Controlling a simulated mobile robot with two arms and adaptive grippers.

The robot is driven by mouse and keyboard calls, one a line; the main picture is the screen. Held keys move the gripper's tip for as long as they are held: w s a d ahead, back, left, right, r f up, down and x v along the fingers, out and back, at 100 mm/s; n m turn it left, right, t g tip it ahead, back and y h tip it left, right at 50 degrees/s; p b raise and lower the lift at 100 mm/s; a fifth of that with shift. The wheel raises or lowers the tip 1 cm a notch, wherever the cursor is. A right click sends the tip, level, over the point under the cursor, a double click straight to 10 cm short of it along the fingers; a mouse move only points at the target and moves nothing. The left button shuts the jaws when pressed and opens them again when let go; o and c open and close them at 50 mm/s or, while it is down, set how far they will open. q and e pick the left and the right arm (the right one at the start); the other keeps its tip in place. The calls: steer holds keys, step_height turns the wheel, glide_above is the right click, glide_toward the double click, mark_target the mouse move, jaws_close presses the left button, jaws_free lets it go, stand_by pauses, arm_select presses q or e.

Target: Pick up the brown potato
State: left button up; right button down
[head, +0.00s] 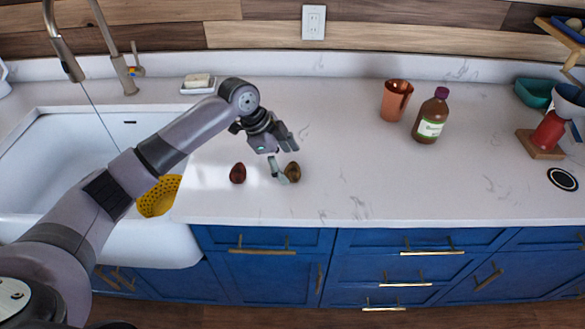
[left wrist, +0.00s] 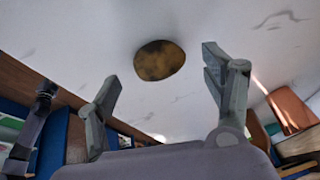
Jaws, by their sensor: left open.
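The brown potato (head: 293,172) lies on the white countertop near its front edge. In the left wrist view the potato (left wrist: 159,60) shows as a mottled brown oval beyond and between the two spread fingers. My left gripper (head: 284,156) is open and empty, close to the potato in the head view, with one finger just left of it. In the left wrist view the left gripper (left wrist: 160,85) has a clear gap between its fingers. I cannot tell whether a finger touches the potato. My right gripper is not in view.
A dark red round item (head: 238,173) lies left of the potato. A sink (head: 60,125) with a yellow colander (head: 160,196) is at left. A copper cup (head: 396,100) and a brown bottle (head: 431,117) stand at back right. The counter (head: 350,180) right of the potato is clear.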

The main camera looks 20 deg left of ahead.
arm_select(q)
steer(key=shift+x, duration=1.2)
steer(key=c, duration=1.2)
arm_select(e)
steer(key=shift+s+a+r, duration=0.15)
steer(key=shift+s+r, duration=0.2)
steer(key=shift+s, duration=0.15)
arm_select(q)
steer(key=shift+r, duration=0.15)
